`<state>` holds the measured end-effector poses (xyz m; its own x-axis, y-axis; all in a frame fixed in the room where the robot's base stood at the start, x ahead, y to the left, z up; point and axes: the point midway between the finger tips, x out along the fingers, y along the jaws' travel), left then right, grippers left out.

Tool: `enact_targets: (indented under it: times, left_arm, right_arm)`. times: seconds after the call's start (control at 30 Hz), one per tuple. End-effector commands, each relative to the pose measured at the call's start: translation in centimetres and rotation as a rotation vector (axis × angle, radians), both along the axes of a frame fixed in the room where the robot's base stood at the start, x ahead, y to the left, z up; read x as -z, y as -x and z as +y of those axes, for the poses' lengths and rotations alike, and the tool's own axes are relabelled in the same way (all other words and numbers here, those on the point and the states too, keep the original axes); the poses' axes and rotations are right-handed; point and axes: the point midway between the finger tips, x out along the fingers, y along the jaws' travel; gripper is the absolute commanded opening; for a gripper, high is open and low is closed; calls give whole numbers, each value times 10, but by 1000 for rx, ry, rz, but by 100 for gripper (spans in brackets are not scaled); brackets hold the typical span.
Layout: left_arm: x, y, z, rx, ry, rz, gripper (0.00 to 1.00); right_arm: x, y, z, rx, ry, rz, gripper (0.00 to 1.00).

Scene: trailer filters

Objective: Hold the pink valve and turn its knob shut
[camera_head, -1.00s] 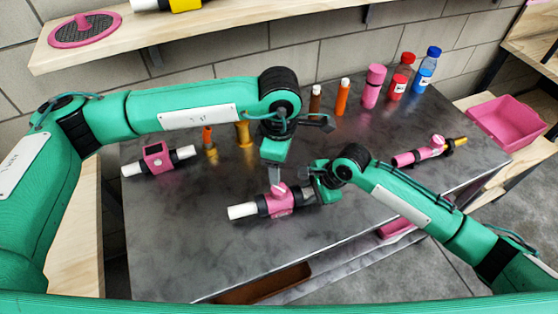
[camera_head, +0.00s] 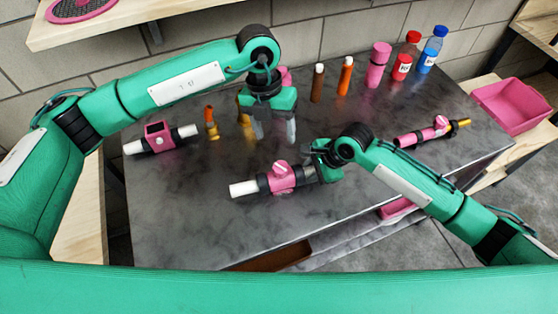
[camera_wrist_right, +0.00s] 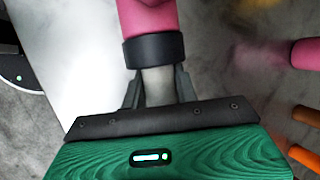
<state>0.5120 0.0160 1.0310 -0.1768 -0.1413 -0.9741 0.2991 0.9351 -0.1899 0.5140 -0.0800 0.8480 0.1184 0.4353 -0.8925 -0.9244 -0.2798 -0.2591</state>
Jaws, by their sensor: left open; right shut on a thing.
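The pink valve (camera_head: 283,179) lies near the table's middle front in the head view, with a white pipe end on its left and a pink knob (camera_head: 281,166) on top. My right gripper (camera_head: 316,172) is shut on the pipe end at the valve's right. In the right wrist view the fingers (camera_wrist_right: 160,92) close around a pale pipe below a black collar and the pink body (camera_wrist_right: 148,18). My left gripper (camera_head: 273,136) is open and empty, above and behind the valve, apart from the knob. The knob is not clearly visible in the wrist view.
Another pink fitting (camera_head: 159,137) lies at the left, and a pink valve with a brass end (camera_head: 430,132) at the right. Several bottles and tubes stand along the back, including a pink bottle (camera_head: 376,65). A pink bin (camera_head: 512,104) stands beyond the right edge. The front-left table is clear.

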Motion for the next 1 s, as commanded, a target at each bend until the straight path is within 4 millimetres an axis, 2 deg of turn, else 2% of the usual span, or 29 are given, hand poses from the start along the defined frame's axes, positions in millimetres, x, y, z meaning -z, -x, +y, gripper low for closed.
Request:
enact_targets:
  times: [0.3, 0.5, 0.8, 1.0]
  left_arm:
    - [-2, -9, 11, -554, -55, 161, 61]
    - [-3, -14, 16, -839, -100, 254, 61]
    - [-1, -16, 19, -1015, -134, 315, 61]
    - [23, -8, 13, -1018, -137, 319, 61]
  right_arm:
    - [0, 0, 0, 0, 0, 0, 0]
    - [0, 0, 0, 0, 0, 0, 0]
    - [0, 0, 0, 0, 0, 0, 0]
    - [0, 0, 0, 0, 0, 0, 0]
